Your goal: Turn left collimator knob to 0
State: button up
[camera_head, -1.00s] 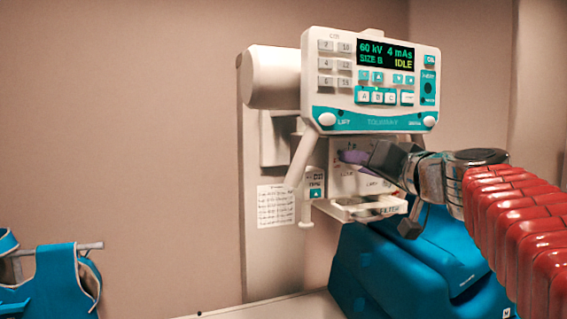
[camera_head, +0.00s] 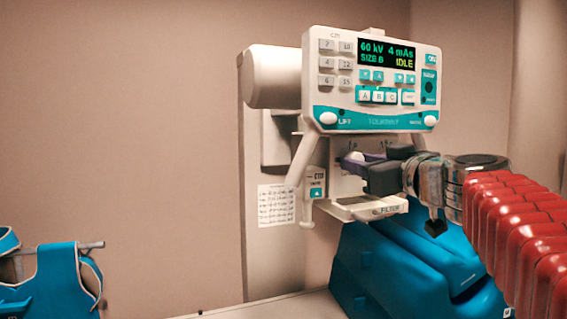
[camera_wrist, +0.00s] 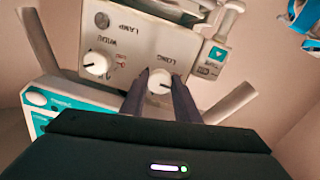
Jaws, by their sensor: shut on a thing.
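The collimator front (camera_wrist: 130,40) appears upside down in the wrist view and hangs below the console in the head view. Its white knob marked LONG (camera_wrist: 160,82) is between the two dark fingertips of my gripper (camera_wrist: 161,88), which is shut on it. In the head view this is the left knob (camera_head: 355,157), partly hidden by my gripper (camera_head: 362,166). The other white knob (camera_wrist: 96,62) sits beside it, free of my gripper. I cannot read the scale or the number the held knob points to.
The console (camera_head: 370,80) with a lit display is just above my gripper. A tray marked FILTER (camera_head: 368,208) juts out below it. A handle post (camera_head: 307,205) hangs at the left.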

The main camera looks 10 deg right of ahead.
jog(key=shift+f, duration=0.25)
jog(key=o, duration=0.7)
jog(key=shift+c, duration=0.2)
jog(key=o, duration=0.4)
jog(key=shift+r, duration=0.15)
